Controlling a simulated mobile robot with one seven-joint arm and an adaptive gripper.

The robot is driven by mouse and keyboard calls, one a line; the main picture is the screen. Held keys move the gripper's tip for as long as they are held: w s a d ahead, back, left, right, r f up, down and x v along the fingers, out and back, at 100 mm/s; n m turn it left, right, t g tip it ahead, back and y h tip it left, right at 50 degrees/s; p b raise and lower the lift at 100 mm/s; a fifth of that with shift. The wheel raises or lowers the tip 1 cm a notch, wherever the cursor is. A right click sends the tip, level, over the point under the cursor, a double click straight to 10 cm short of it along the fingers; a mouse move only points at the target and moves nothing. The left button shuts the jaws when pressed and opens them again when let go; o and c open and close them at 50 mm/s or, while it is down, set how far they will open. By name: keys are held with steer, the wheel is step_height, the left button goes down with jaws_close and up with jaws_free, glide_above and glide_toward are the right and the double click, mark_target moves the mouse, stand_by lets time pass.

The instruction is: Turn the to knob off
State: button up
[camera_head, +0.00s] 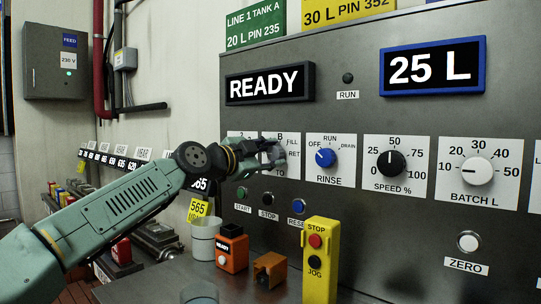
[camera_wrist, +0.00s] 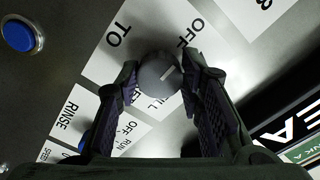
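The TO knob (camera_wrist: 160,74) is a round grey knob with a pale pointer line, on a white label plate (camera_wrist: 104,62) marked TO, OFF and FILL. Its pointer slants to the upper right in the wrist view, towards the OFF print. My gripper (camera_wrist: 160,75) has one finger on each side of the knob, tips close to its rim. The fingers stand apart; I cannot tell whether they touch it. In the head view my gripper (camera_head: 274,154) is in front of the TO plate (camera_head: 281,138) and hides its knob.
The blue RINSE knob (camera_head: 325,157), black SPEED knob (camera_head: 391,163) and white BATCH knob (camera_head: 477,171) are to the right. Below are START (camera_head: 241,192), STOP (camera_head: 268,198) and RESET (camera_head: 298,206) buttons. A yellow jog box (camera_head: 320,260) and orange boxes (camera_head: 232,250) stand on the ledge.

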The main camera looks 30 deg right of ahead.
steer(key=o, duration=0.4)
steer(key=shift+o, duration=0.2)
steer(key=v, duration=1.2)
